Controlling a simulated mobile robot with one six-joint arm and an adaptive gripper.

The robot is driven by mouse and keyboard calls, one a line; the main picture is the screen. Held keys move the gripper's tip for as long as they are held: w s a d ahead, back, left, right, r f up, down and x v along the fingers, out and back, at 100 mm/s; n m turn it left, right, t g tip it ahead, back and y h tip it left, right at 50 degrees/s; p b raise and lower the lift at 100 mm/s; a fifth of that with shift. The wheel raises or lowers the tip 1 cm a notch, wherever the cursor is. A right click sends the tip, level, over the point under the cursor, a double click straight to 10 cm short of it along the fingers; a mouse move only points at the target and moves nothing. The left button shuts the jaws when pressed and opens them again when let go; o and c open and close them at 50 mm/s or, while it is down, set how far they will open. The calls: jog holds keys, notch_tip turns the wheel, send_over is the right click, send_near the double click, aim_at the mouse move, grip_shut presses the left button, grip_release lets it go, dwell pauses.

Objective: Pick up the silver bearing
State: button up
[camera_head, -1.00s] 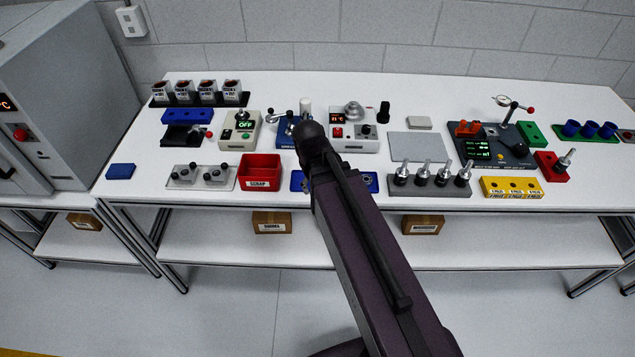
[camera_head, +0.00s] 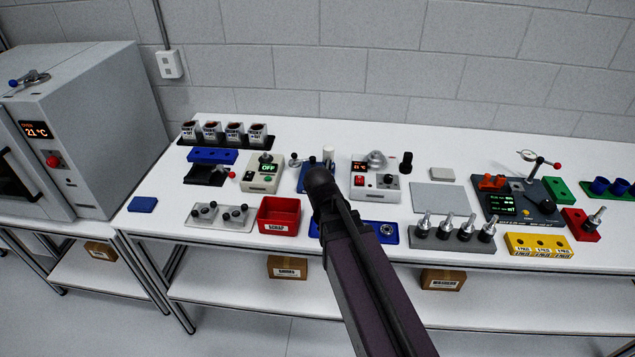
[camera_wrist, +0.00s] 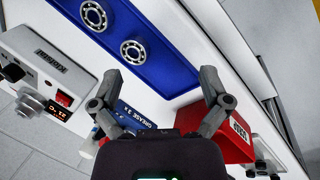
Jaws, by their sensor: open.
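Two silver bearings lie in a blue tray (camera_wrist: 150,75) in the wrist view. One bearing (camera_wrist: 94,16) is at the upper left and the other bearing (camera_wrist: 133,52) is nearer the middle.
A red scrap bin (camera_head: 279,214) stands left of the tray, and a grey rack (camera_head: 453,246) with several upright tools stands right. A control box (camera_head: 375,185) and a blue grease block (camera_wrist: 135,117) are close by. The bench's front edge is near the tray.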

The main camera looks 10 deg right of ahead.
jog(key=w+n+h, duration=0.1)
jog(key=w+n, duration=0.1)
jog(key=w+n+t+b, duration=0.1)
jog(key=w, duration=0.1)
jog(key=w+a+f+n+h+b, duration=0.1)
jog(key=w+n, duration=0.1)
jog(key=shift+w+n+t+h, duration=0.3)
jog(key=w+n+b, duration=0.1)
jog(key=w+n, duration=0.1)
jog(key=w+a+n+t+h, duration=0.1)
jog(key=w+a+n+t+h+b, duration=0.1)
jog(key=w+n, duration=0.1)
jog(key=shift+w+a+r+n+b, duration=0.2)
jog(key=shift+w+r+n+b, duration=0.1)
jog(key=shift+b, duration=0.05)
jog(key=w+a+r+n+t+h+b, duration=0.3)
jog(key=w+a+n, duration=0.3)
jog(key=n, duration=0.3)
jog(key=shift+w+a+t, duration=0.3)
jog(key=shift+w+t, duration=0.2)
jog(key=shift+w, duration=0.3)
jog(key=shift+d+f, duration=0.1)
jog(key=b+x, duration=0.3)
jog(key=x, duration=0.4)
jog(key=shift+f, duration=0.2)
jog(key=shift+w+d+f, duration=0.15)
jog(key=shift+w+d, duration=0.3)
jog(key=shift+d, duration=0.1)
